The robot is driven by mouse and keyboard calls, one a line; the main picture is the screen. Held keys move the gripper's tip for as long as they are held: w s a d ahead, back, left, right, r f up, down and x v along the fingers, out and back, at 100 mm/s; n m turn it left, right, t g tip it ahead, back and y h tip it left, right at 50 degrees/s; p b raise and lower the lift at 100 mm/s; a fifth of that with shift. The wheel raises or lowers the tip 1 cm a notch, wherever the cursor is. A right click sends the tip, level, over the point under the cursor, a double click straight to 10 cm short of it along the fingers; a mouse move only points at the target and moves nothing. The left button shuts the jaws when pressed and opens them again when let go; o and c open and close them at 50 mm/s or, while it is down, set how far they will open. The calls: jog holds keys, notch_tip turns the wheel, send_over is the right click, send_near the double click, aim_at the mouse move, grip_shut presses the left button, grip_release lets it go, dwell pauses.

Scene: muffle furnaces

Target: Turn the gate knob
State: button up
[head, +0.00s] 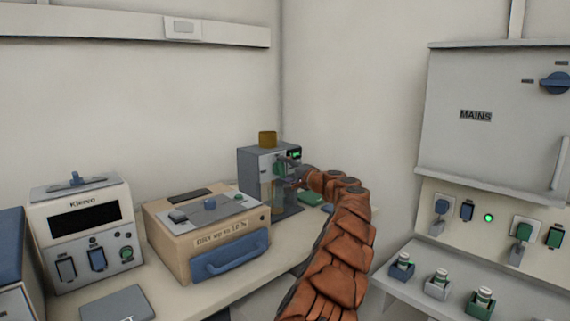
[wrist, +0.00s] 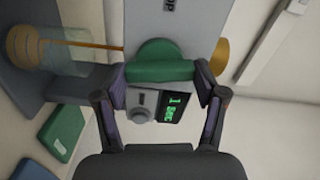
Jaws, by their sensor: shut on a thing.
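The green gate knob (wrist: 162,70) sits on the front of a grey machine (head: 255,172), with a raised bar across its round base. In the wrist view, my gripper (wrist: 158,76) has one finger against each end of the bar and is shut on it. Next to the knob, a grey button (wrist: 141,113) and a small display with green characters (wrist: 178,108) show in the wrist view.
An amber hopper (head: 267,138) tops the machine. A clear cup (wrist: 65,48) shows beside the knob. A tan box with a blue handle (head: 205,228) stands left of the machine. The MAINS cabinet (head: 490,115) is at right.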

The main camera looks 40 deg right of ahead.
jog(key=shift+m+p, duration=0.75)
jog(key=shift+m, duration=0.35)
jog(key=o, duration=1.1)
jog(key=shift+o, duration=0.2)
jog(key=shift+s+r, duration=0.1)
jog(key=shift+s, duration=0.4)
jog(key=s, duration=1.1)
jog(key=shift+a, duration=0.15)
